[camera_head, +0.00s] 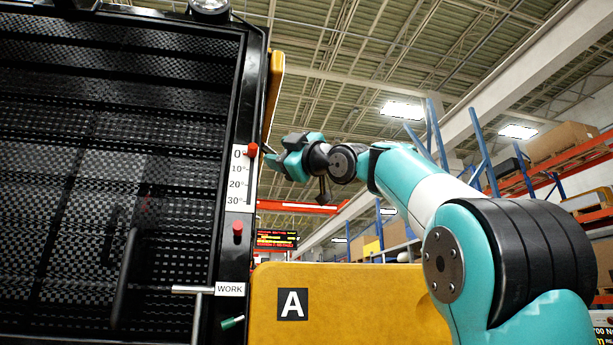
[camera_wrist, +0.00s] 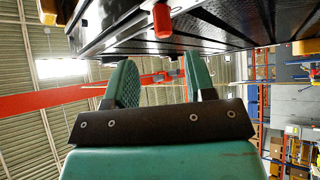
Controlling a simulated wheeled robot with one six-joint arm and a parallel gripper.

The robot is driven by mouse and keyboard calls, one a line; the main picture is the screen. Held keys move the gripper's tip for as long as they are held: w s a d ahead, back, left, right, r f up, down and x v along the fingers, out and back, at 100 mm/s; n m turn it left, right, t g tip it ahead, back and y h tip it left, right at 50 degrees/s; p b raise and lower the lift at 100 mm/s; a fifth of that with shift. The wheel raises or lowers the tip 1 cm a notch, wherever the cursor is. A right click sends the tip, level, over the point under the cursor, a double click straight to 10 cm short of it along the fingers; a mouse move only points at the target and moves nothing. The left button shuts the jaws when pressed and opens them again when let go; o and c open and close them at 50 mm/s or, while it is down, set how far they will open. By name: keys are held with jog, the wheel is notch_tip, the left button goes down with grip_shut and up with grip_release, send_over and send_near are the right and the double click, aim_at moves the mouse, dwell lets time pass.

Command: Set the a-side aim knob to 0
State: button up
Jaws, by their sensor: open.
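A white scale strip (camera_head: 239,180) marked 0, 10, 20 and 30 degrees runs down the black frame post on the A side. A red knob (camera_head: 252,149) sits at the strip's right edge, level with the 0 mark. A second red knob (camera_head: 238,228) is lower on the same post, below the 30 mark. My gripper (camera_head: 274,156) is just right of the upper knob, apparently apart from it. In the wrist view my gripper (camera_wrist: 160,78) has its fingers spread with nothing held between them. A red knob (camera_wrist: 161,20) shows above them, beyond the fingertips.
A yellow panel (camera_head: 350,305) with a black "A" plate (camera_head: 292,304) stands below my arm. A pale lever (camera_head: 190,290) beside the WORK label (camera_head: 230,289) and a green-handled knob (camera_head: 232,323) are low on the post. Dark mesh (camera_head: 100,130) fills the left.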

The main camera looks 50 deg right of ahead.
jog(key=b+v, duration=0.3)
jog(key=v, duration=0.5)
jog(key=shift+s, duration=0.1)
dwell(0.4)
